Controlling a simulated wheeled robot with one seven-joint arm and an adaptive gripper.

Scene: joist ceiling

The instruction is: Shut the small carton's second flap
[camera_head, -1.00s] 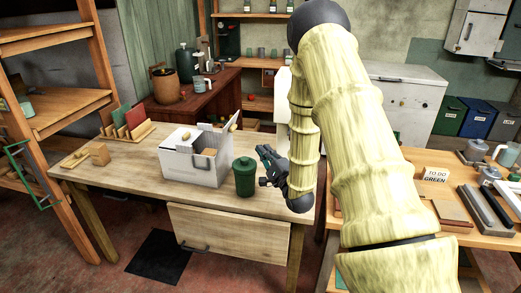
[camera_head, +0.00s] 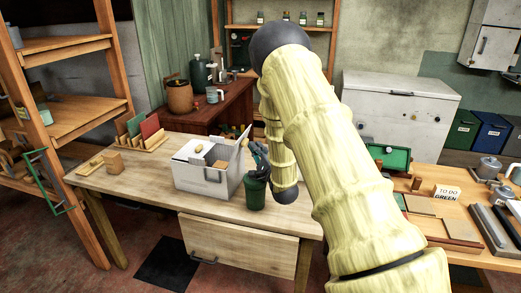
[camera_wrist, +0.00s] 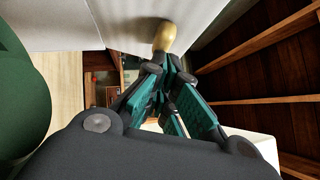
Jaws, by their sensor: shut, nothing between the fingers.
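The small white carton (camera_head: 203,184) stands on the wooden table. Its left flap (camera_head: 190,152) lies shut, with a pale wooden knob on it. Its second flap (camera_head: 238,153) stands raised on the right side, and a brown item (camera_head: 220,164) shows in the opening beside it. My gripper (camera_head: 251,146) is just right of the raised flap, its fingers shut and empty. In the wrist view the fingertips (camera_wrist: 171,64) are close under the flap's yellow wooden knob (camera_wrist: 164,36); I cannot tell whether they touch. The white flap surface (camera_wrist: 125,22) fills the top.
A dark green canister (camera_head: 255,192) stands close right of the carton, below my gripper; it also looms at left in the wrist view (camera_wrist: 20,95). The table's front left is clear.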

